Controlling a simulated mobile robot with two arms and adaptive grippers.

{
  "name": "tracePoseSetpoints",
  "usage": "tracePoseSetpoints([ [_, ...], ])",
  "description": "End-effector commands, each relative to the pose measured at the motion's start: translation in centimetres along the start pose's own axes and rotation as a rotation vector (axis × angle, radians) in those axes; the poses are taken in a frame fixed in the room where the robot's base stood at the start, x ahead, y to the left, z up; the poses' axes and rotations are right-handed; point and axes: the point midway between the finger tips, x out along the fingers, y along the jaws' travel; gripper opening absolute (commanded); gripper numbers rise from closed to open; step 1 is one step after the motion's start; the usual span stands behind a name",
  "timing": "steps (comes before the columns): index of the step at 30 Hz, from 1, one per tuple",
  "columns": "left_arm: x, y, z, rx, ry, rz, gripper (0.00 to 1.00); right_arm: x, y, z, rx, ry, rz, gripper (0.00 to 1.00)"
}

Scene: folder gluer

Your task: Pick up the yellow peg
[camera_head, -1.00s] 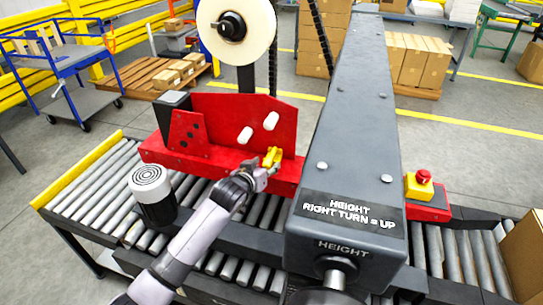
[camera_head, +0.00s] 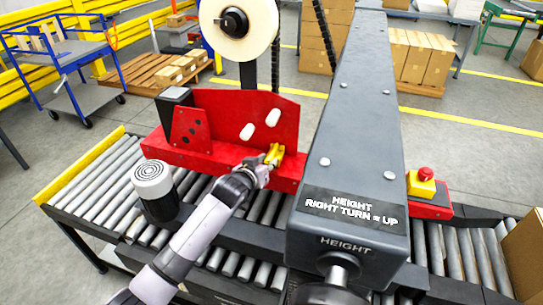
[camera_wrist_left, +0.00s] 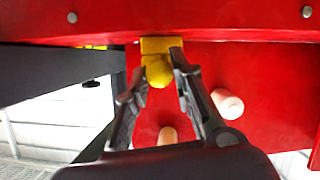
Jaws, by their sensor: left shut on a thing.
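The yellow peg (camera_head: 273,155) is at the lower right of the red plate (camera_head: 225,110) on the machine. It also shows in the left wrist view (camera_wrist_left: 158,68), with a rounded end toward me and a flat yellow part behind it against the red surface. My left gripper (camera_head: 264,168) is at the peg. In the left wrist view its two dark fingers (camera_wrist_left: 157,85) stand on both sides of the peg, shut on it. Where the peg meets the red part is partly hidden. My right gripper is not in view.
Two pale pegs (camera_head: 272,117) (camera_head: 246,132) stick out of the red plate close by. A white-topped dark cylinder (camera_head: 153,180) stands to the left on the roller conveyor (camera_head: 95,190). A large grey height column (camera_head: 355,120) rises close on the right. A red stop button (camera_head: 425,174) is beyond it.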

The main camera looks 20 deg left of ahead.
Motion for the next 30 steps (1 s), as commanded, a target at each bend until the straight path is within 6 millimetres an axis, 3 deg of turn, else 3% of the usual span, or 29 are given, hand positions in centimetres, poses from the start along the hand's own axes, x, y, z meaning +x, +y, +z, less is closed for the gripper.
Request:
tracePoseSetpoints([
  [9,-0.7,0.2,-0.8,0.0,0.004,0.001,0.0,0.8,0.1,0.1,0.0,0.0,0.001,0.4],
  [19,-3.0,1.4,-6.5,0.0,0.008,0.002,0.0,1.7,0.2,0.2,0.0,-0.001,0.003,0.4],
  [23,-5.2,1.4,-5.0,0.001,-0.001,0.001,0.0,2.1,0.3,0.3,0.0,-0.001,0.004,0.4],
  [30,-11.0,1.3,-2.6,0.0,0.0,0.001,0.0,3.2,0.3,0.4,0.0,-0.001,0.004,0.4],
])
